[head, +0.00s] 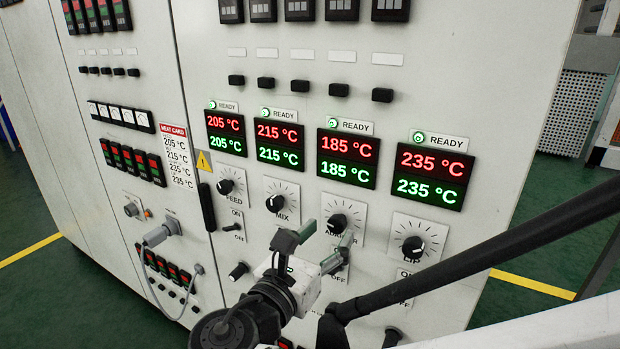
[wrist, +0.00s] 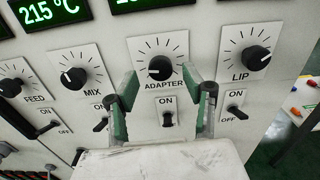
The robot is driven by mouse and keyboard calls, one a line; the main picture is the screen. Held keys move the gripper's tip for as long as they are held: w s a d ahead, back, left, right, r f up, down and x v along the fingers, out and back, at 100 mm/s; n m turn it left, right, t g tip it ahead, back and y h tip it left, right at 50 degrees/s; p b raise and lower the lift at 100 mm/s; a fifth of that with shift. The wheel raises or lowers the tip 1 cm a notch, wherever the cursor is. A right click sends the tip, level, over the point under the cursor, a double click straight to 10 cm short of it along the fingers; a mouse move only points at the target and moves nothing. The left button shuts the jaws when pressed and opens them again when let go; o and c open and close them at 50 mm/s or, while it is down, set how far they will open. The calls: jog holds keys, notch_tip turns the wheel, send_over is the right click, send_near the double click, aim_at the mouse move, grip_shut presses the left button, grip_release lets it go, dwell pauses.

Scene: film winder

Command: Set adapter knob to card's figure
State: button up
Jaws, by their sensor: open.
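The ADAPTER knob (head: 337,223) is black, on a white dial plate. In the wrist view the knob (wrist: 160,68) has its white mark pointing left. My gripper (head: 328,236) is open and empty in front of that dial. In the wrist view my gripper (wrist: 162,80) has one green finger on each side of the knob, with gaps; contact is not visible. The adapter display (head: 347,158) reads 185 °C in red and 185 °C in green, with a lit READY lamp. The heat card (head: 178,157) lists several temperatures; its third line is too small to read surely.
The FEED (head: 226,186), MIX (head: 275,203) and LIP (head: 413,246) knobs stand beside it. Their displays read 205, 215 and 235 °C. The adapter ON switch (wrist: 167,119) sits below the dial, between my fingers. A grey cable plug (head: 158,235) juts out at left.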

aim_at(335, 226)
jog(key=shift+x, duration=1.8)
jog(key=shift+c, duration=0.5)
grip_shut()
